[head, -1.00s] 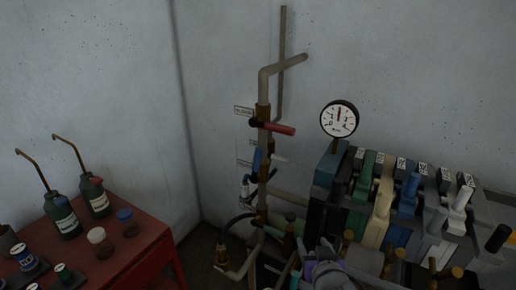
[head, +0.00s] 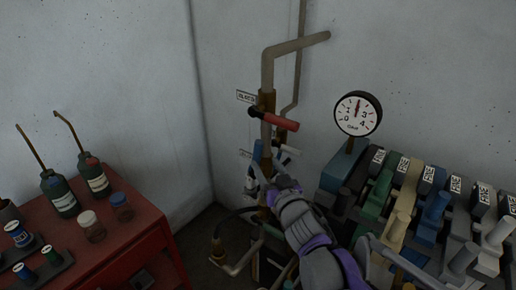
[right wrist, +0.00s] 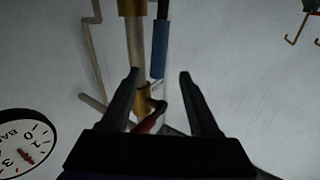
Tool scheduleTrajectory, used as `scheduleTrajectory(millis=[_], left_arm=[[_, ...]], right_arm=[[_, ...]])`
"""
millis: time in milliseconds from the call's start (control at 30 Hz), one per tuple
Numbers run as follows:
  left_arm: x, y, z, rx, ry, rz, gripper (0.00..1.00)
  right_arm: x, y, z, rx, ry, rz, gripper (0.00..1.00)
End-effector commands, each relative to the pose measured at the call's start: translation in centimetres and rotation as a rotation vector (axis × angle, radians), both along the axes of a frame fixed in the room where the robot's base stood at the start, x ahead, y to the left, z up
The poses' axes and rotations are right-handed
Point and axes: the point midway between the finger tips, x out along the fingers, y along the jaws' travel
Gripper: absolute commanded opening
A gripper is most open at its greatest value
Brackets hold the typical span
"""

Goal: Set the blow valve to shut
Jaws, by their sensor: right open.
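A vertical pipe on the wall carries several lever valves. The top valve has a red handle (head: 279,121) sticking out to the right and slightly down from its brass body (head: 266,104). A small label (head: 246,97) sits beside it, too blurred to read surely. Below it a blue handle (head: 257,151) lies along the pipe. My right gripper (head: 271,172) is open and empty, in front of the pipe just below the red handle. In the right wrist view, the red handle (right wrist: 147,122) shows beyond and between the open fingers, with the blue handle (right wrist: 159,50) above. My left gripper is out of view.
A round pressure gauge (head: 358,114) and a bank of coloured levers (head: 401,222) stand right of the pipe. A red table (head: 107,245) with bottles and jars is at the left. Bare wall lies between table and pipe.

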Motion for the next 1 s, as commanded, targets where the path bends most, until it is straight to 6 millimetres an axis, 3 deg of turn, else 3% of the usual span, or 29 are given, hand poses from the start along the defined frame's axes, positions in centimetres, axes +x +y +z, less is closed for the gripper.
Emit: scheduleTrajectory(millis=[200, 400, 867, 1000], left_arm=[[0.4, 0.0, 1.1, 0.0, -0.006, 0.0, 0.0], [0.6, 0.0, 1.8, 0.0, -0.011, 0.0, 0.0], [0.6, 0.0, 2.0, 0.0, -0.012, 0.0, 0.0], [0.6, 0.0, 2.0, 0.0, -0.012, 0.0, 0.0]], right_arm=[[4.0, 1.5, 0.3, 0.0, -0.001, 0.0, 0.62], [6.6, 2.4, 0.2, 0.0, 0.0, -0.002, 0.62], [7.7, 2.8, 0.0, 0.0, 0.001, -0.002, 0.62], [7.7, 2.8, 0.0, 0.0, 0.001, -0.002, 0.37]])
